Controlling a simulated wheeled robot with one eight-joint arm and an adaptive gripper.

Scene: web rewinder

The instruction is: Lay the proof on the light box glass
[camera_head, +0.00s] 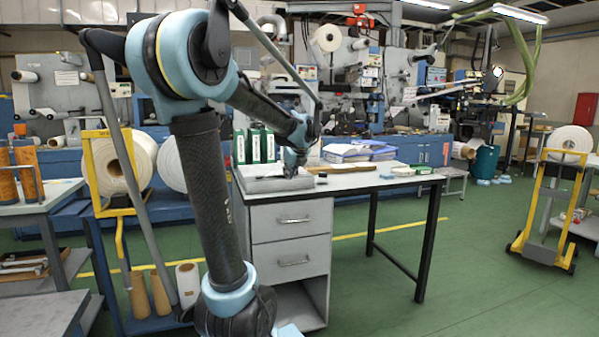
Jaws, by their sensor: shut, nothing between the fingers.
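My gripper (290,170) is at the far end of my arm, low over the left part of the desk. It is small in this view, shut, with nothing seen between its fingers. A low grey box (262,185), which looks like the light box, sits on the desk's left end, just under and beside my gripper. I cannot tell whether my gripper touches it. I cannot make out the proof for certain; papers in white and blue stacks (346,153) lie at the back of the desk.
Green and white boxes (255,147) stand behind. A yellow roll cart (543,235) is at the right. A bench (38,205) is at the left. Green floor lies open in front.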

